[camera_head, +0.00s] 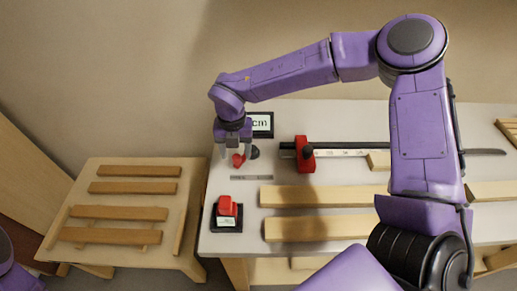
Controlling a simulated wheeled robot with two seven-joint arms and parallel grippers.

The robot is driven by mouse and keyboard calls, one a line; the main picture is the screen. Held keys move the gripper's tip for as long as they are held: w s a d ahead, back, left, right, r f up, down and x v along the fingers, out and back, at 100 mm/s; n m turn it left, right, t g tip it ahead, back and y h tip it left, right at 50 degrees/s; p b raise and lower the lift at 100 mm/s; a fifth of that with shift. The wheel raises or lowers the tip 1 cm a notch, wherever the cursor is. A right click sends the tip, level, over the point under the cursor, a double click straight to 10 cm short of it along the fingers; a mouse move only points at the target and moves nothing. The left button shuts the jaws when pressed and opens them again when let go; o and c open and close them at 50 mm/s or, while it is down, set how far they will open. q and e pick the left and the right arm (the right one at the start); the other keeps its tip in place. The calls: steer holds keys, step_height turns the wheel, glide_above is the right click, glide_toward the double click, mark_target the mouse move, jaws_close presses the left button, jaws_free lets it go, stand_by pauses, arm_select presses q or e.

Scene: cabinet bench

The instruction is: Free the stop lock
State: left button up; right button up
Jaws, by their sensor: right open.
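My right gripper (236,152) points down over the left end of the bench, its two fingers apart. A small red part (238,160), perhaps the stop lock's handle, shows between and just below the fingertips; I cannot tell whether they touch it. A dark round piece (254,152) is just right of the fingers. A red stop block (305,160) with a black knob (308,151) sits across the dark rail with a pale scale (340,153), right of the gripper. My left gripper is not in view.
A small display reading "cm" (262,122) stands behind the gripper. A red button on a black base (227,208) is at the bench's front left. Wooden strips (315,196) lie on the bench. A slatted wooden stand (120,205) is at left. My right arm hides part of the bench.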

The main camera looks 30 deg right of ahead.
step_height(320, 180, up, 7)
steer(key=p, duration=0.4)
steer(key=shift+f, duration=0.25)
